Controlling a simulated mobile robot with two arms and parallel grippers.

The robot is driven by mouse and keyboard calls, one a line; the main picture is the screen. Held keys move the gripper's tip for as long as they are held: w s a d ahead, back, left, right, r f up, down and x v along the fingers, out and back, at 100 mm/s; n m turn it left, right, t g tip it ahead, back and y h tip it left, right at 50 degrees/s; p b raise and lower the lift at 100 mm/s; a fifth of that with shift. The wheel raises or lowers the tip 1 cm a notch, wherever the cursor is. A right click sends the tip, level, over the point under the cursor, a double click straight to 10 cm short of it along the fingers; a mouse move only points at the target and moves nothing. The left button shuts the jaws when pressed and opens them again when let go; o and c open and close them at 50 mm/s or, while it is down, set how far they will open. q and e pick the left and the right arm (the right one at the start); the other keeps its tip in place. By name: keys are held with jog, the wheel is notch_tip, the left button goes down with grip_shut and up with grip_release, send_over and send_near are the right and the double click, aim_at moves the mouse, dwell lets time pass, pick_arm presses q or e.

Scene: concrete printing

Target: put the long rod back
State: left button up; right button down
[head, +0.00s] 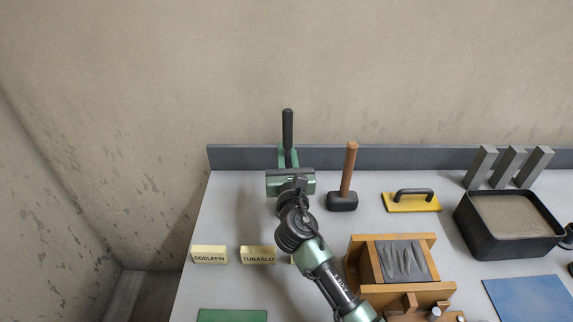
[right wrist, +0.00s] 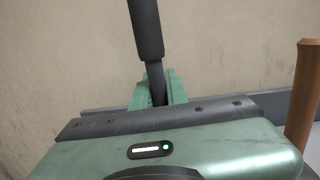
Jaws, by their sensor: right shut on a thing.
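The long rod (head: 287,128) stands nearly upright, with a thick black upper part and a thinner dark part below it. My right gripper (head: 288,155) is shut on it near the back edge of the table. In the right wrist view the rod (right wrist: 147,32) rises from between the green fingers of my right gripper (right wrist: 160,88), tilted slightly. The rod's lower end is hidden behind the gripper in both views. My left gripper is not in view.
A mallet (head: 343,200) stands right of my gripper, beside a yellow float (head: 411,203). Labels reading ODDLEFIN (head: 209,255) and TUBASLO (head: 258,255) stand at left. A wooden mould (head: 361,267), a black tub (head: 489,232), grey blocks (head: 508,166), a blue mat (head: 528,299) and a green mat (head: 232,315) are around.

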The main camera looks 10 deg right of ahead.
notch_tip(320, 180, down, 3)
jog(key=shift+w+f+b, duration=0.1)
jog(key=shift+f+b, duration=0.05)
jog(key=shift+b, duration=0.3)
jog(key=shift+f, duration=0.1)
jog(key=c, duration=1.4)
grip_release()
jog(key=b, duration=0.1)
send_near(287, 162)
jog(key=f, duration=0.1)
jog(key=w+f, duration=0.1)
jog(key=f, duration=0.1)
jog(key=shift+w+d, duration=0.15)
jog(key=shift+w, duration=0.05)
